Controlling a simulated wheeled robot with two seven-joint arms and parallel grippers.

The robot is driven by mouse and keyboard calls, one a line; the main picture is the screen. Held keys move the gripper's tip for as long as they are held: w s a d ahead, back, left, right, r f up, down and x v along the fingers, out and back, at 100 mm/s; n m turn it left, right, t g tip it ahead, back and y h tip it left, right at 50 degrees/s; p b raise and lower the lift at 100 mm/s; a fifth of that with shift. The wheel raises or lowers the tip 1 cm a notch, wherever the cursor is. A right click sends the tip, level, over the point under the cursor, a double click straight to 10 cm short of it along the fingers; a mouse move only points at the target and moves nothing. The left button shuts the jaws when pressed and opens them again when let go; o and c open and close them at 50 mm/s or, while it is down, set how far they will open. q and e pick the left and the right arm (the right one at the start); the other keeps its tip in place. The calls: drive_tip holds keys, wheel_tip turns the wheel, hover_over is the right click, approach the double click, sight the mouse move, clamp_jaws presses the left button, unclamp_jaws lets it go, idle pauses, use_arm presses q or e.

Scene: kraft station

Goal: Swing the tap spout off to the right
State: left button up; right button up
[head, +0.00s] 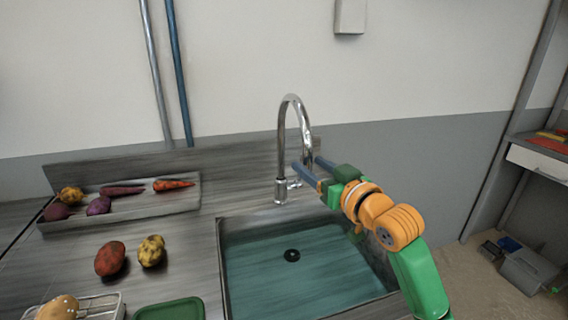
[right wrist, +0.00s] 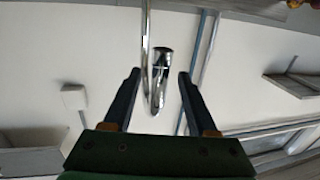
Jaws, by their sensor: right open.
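The tap (head: 282,150) is a chrome gooseneck standing behind the sink, its arch curving over to the right and its spout end pointing down. My right gripper (head: 306,160) reaches in from the right at the spout's height, open, with its two blue-grey fingers pointing at the spout. In the right wrist view the chrome spout (right wrist: 163,65) shows between the two spread fingers (right wrist: 158,76), with a gap on either side. The picture does not make clear how deep the spout lies between them. My left gripper is not in view.
The sink basin (head: 235,270) lies below, with a dark drain (head: 292,255). A tray (head: 190,203) of vegetables stands at the left, with a red potato (head: 110,258) and a yellow one (head: 151,251) in front. A green tray (head: 170,310) sits at the front edge. The wall is close behind the tap.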

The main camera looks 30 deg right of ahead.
drive_tip(key=shift+w+d+r+p, duration=0.1)
drive_tip(key=shift+w+r+p, duration=0.8)
drive_tip(key=shift+w+p, duration=0.25)
drive_tip(key=w, duration=0.1)
drive_tip(key=w+f, duration=0.1)
drive_tip(key=w, duration=0.1)
drive_tip(key=shift+w+p, duration=0.2)
drive_tip(key=shift+p, duration=0.1)
drive_tip(key=shift+s, duration=0.2)
drive_tip(key=shift+c, duration=0.8)
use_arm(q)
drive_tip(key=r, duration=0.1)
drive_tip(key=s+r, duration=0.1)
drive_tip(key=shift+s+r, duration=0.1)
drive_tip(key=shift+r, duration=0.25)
use_arm(e)
drive_tip(key=shift+s+r, duration=0.1)
clamp_jaws()
